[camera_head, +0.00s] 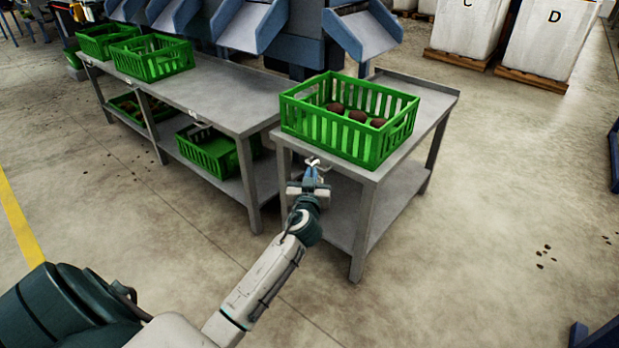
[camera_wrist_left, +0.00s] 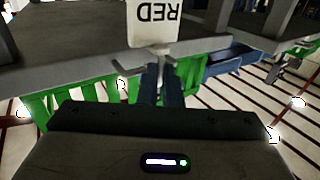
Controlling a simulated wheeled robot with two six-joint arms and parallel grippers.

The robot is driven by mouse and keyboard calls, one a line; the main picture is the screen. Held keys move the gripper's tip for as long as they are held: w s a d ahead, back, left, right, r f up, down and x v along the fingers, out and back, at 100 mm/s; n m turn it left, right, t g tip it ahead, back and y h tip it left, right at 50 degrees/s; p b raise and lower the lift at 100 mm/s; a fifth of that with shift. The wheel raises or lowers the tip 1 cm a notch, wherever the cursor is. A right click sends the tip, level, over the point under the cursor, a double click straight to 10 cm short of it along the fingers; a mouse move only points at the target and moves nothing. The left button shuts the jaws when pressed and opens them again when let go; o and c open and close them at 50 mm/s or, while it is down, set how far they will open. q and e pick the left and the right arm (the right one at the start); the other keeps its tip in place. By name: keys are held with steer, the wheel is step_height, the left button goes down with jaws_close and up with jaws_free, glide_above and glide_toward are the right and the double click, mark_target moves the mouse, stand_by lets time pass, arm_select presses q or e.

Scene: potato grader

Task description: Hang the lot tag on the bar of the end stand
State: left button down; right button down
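The end stand (camera_head: 372,176) is a grey metal table at the middle right. My left gripper (camera_head: 316,176) is at its near left corner, just in front of the top's edge. In the left wrist view, which is upside down, its blue fingers (camera_wrist_left: 161,88) are close together on the narrow end of the lot tag. The lot tag (camera_wrist_left: 155,27) is a white plate lettered RED. A thin grey bar (camera_wrist_left: 128,70) crosses beside the fingertips in front of the stand's edge. I cannot tell whether the tag touches the bar. My right gripper is out of view.
A green crate (camera_head: 295,116) with several potatoes stands on the end stand above my left gripper. A longer grey table (camera_head: 228,93) with green crates stands to the left. Blue chutes (camera_head: 362,35) rise behind. The floor at right is mostly clear.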

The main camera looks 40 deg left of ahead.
arm_select(q)
steer(key=shift+f, duration=0.3)
steer(key=c, duration=1.8)
jaws_free()
steer(key=shift+o, duration=1.3)
steer(key=shift+s+a, duration=0.1)
